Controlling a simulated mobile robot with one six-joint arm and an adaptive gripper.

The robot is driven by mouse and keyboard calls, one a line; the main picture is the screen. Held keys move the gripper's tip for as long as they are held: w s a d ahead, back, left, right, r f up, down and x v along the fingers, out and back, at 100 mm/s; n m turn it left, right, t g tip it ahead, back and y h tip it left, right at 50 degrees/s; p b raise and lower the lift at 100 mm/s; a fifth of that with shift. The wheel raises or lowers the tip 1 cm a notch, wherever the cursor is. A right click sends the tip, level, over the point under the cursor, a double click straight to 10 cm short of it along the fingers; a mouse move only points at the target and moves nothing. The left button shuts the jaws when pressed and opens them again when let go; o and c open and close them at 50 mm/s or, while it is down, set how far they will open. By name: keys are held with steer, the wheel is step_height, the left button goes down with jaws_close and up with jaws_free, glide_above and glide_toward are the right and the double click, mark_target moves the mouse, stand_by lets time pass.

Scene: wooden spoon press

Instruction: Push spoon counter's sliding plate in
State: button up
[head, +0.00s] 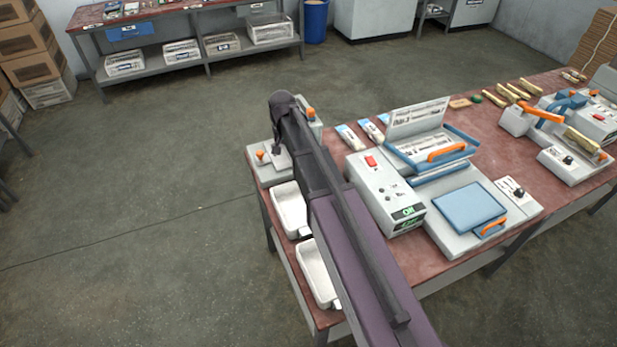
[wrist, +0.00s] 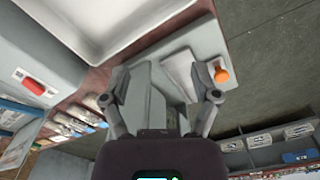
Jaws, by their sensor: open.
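The spoon counter seems to be the grey unit (head: 268,174) at the table's left end, partly hidden by my arm. It has an orange knob (head: 260,155); a second orange knob (head: 311,113) shows behind my arm. In the wrist view, the grey unit (wrist: 142,80) lies beyond my gripper (wrist: 162,88), which is open and empty. A pale plate-like piece (wrist: 178,74) shows between the fingers, near the right one. An orange knob (wrist: 221,75) sits just right of the right finger; I cannot tell whether they touch. My fingers are hidden in the head view.
Two white trays (head: 289,211) sit along the table's left edge. A grey box with a red switch (head: 370,161) and a press with a blue plate (head: 470,207) stand right of my arm. Small packets (head: 350,136) lie behind. The floor left of the table is clear.

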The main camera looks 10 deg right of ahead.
steer(key=s+d+n, duration=0.2)
steer(key=s+d, duration=0.3)
steer(key=s, duration=0.6)
steer(key=shift+s+f, duration=0.2)
steer(key=shift+f, duration=0.05)
steer(key=shift+w, duration=0.1)
steer(key=r+m, duration=0.1)
steer(key=m, duration=0.4)
glide_above(260, 152)
steer(key=shift+a+r+p, duration=0.1)
steer(key=shift+r+p, duration=0.05)
steer(key=shift+p, duration=0.3)
step_height(260, 152, down, 14)
steer(key=b, duration=1.3)
steer(key=shift+r+b, duration=0.15)
steer(key=shift+b, duration=0.25)
